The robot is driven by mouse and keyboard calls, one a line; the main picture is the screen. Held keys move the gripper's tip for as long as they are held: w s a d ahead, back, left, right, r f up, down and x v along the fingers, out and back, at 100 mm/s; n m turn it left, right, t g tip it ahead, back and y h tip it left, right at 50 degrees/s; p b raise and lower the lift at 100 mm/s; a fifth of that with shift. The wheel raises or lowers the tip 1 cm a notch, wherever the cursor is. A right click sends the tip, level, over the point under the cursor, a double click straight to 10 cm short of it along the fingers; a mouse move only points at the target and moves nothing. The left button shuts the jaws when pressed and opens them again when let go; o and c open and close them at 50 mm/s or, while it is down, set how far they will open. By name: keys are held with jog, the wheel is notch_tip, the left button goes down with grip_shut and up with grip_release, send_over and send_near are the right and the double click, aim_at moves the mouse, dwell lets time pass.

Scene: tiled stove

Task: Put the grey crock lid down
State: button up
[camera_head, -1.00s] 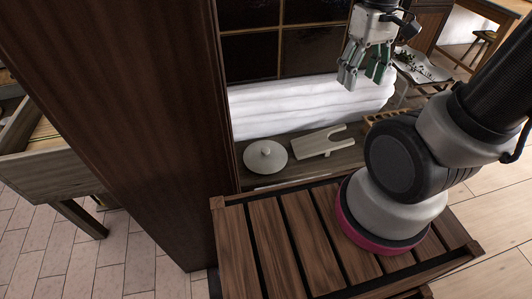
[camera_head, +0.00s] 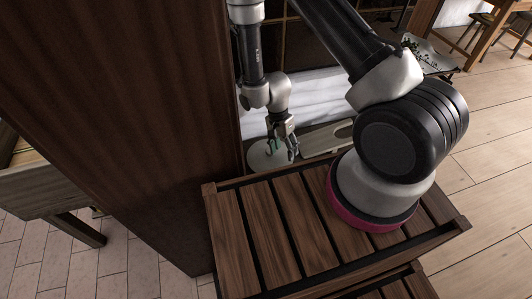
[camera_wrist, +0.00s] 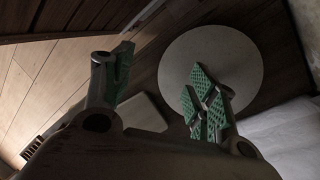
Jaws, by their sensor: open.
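The grey crock lid (camera_head: 258,160), a pale round disc, lies flat on the wooden bench below the window, close to the dark wooden panel. In the head view my gripper partly covers it. In the wrist view the lid (camera_wrist: 235,55) shows as a flat disc, and its knob is hidden behind a finger. My gripper (camera_head: 281,151) points down at the lid's right side. In the wrist view my gripper (camera_wrist: 160,85) has its green-padded fingers wide apart, with nothing between them. One finger overlaps the lid; I cannot tell whether they touch.
A white padded roll (camera_head: 318,96) runs along behind. The tall dark wooden panel (camera_head: 120,110) stands close on the left. Open floor (camera_head: 490,130) shows at the right.

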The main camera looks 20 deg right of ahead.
aim_at(270, 155)
jog(key=w+a+m, duration=0.1)
jog(key=w, duration=0.1)
jog(key=w+m+t, duration=0.1)
jog(key=w+m, duration=0.1)
jog(key=w+a+f+m+t+y, duration=0.1)
jog(key=w+m, duration=0.1)
jog(key=shift+w+a, duration=0.3)
jog(key=shift+w, duration=0.05)
jog(key=shift+w+a+m+t, duration=0.15)
jog(key=shift+w+m+t, duration=0.3)
jog(key=shift+m, duration=0.45)
jog(key=shift+f, duration=0.2)
jog(key=f, duration=0.7)
jog(key=shift+s+f, duration=0.15)
jog(key=shift+s, duration=0.2)
jog(key=shift+c, duration=0.3)
grip_shut()
